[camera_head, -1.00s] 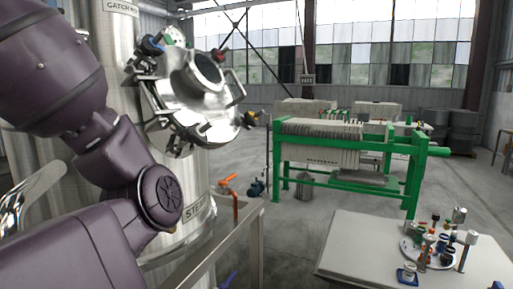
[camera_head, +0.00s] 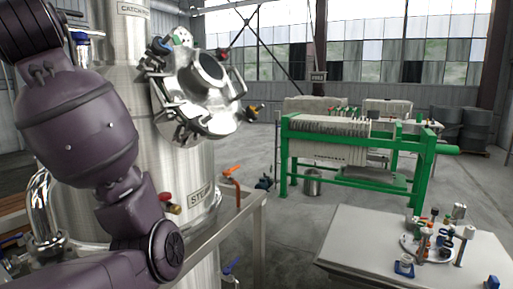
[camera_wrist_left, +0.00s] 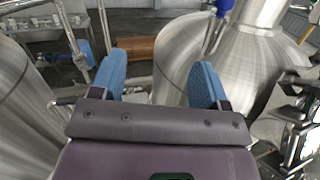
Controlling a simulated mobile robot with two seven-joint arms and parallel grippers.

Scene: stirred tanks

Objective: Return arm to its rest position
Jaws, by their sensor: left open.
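My left arm (camera_head: 85,130), dark purple, comes in from the left in the head view, bent in front of a steel tank (camera_head: 190,190). Its gripper is outside the head view. In the left wrist view my left gripper (camera_wrist_left: 157,82) shows two blue fingers spread well apart, with nothing between them. Steel tanks (camera_wrist_left: 180,60) stand beyond and to both sides of the fingers. My right gripper is not in view.
An open round steel manway (camera_head: 200,90) with clamps juts from the tank. A steel rail (camera_head: 215,240) runs in front. A white table (camera_head: 345,240) with small fittings stands at right, and a green-framed filter press (camera_head: 355,150) behind it. Grey floor lies between.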

